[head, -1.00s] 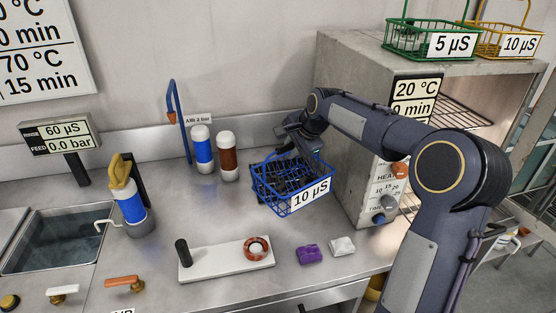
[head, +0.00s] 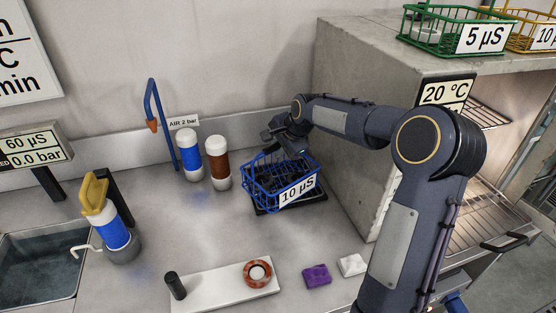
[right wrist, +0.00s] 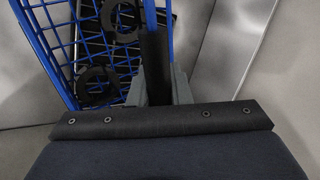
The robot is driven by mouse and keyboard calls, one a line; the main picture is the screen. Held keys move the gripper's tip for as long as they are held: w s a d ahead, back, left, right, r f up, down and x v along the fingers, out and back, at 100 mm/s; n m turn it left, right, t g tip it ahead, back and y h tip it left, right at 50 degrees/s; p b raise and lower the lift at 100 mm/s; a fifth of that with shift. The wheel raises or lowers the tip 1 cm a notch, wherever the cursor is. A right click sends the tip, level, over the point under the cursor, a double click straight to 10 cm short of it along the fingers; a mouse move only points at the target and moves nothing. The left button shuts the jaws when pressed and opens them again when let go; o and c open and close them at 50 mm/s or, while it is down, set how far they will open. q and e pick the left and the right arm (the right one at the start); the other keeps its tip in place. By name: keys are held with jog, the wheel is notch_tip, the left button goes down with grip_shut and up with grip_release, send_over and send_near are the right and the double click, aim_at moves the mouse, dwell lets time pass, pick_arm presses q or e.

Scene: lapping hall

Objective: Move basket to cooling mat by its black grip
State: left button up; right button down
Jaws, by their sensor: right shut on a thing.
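The blue wire basket (head: 283,181), labelled 10 µS, holds dark ring-shaped parts. It is at the back of the steel counter, left of the oven. A dark flat mat (head: 262,210) shows along its lower edge; I cannot tell whether the basket touches it. My right gripper (head: 281,144) reaches over the basket's back side from the right. In the right wrist view the gripper (right wrist: 164,88) is shut on the black grip (right wrist: 155,62), with the basket's blue wires (right wrist: 62,42) to the left. My left gripper is not in view.
The oven (head: 365,120) walls the right. A white board (head: 215,287), purple block (head: 317,275) and white block (head: 351,264) lie in front.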

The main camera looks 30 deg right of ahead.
jog(key=shift+f, duration=1.9)
jog(key=c, duration=1.3)
grip_release()
jog(key=shift+f, duration=0.15)
jog(key=shift+c, duration=0.2)
jog(key=a+v, duration=0.1)
jog(key=v, duration=1.1)
jog(key=s+a+f+n+y, duration=0.1)
jog(key=s+a+f+n, duration=0.1)
jog(key=s+a+n, duration=0.3)
jog(key=s+a+f+n+y, duration=0.1)
jog(key=s+a+n, duration=0.3)
jog(key=s, duration=1)
jog(key=s+a+f+n+g, duration=0.1)
jog(key=s+a+f+n, duration=0.2)
jog(key=s, duration=0.6)
jog(key=a+n, duration=0.2)
jog(key=a, duration=0.1)
jog(key=shift+s+f+n+y, duration=0.2)
jog(key=shift+s+n+y, duration=0.1)
jog(key=shift+s+y, duration=0.1)
jog(key=shift+a, duration=0.15)
